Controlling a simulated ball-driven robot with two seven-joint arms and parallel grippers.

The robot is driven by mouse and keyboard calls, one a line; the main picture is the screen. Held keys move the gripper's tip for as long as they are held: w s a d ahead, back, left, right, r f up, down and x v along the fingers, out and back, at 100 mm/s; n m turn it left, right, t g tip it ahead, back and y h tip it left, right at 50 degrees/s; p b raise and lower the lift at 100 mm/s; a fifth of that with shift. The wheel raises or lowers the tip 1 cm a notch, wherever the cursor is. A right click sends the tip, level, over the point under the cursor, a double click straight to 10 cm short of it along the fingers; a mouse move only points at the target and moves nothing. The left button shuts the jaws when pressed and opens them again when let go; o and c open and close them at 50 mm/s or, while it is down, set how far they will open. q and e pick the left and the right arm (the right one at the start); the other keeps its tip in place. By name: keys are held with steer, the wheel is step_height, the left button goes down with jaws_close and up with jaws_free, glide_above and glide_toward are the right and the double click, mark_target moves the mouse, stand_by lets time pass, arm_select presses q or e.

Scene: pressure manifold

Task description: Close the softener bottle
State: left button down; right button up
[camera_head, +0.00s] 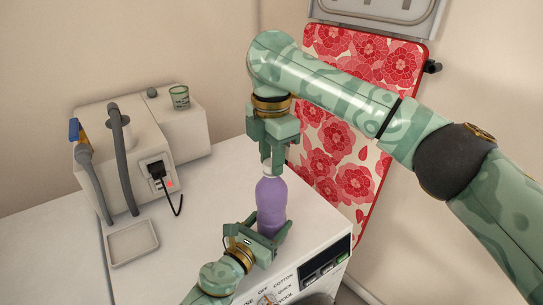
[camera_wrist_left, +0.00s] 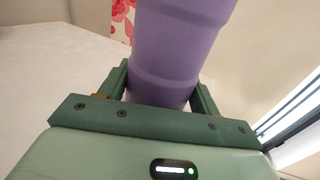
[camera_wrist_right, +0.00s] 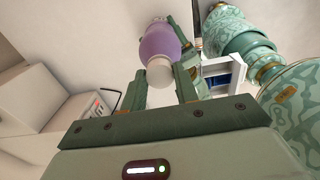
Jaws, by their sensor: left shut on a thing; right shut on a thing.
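The softener bottle (camera_head: 271,205) is purple and stands upright near the front of the white machine top. My left gripper (camera_head: 262,235) is shut around its lower body; the left wrist view shows the purple body (camera_wrist_left: 178,50) between both fingers. My right gripper (camera_head: 272,163) points down from above and is shut on the white cap (camera_wrist_right: 160,72) at the bottle's top. In the head view the fingers partly hide the cap. I cannot tell whether the cap is seated on the neck.
A red floral board (camera_head: 335,140) leans at the wall behind my right arm.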

steer(key=o, duration=1.2)
steer(key=shift+c, duration=0.2)
step_height(320, 180, up, 12)
arm_select(q)
steer(key=shift+c, duration=1.3)
jaws_free()
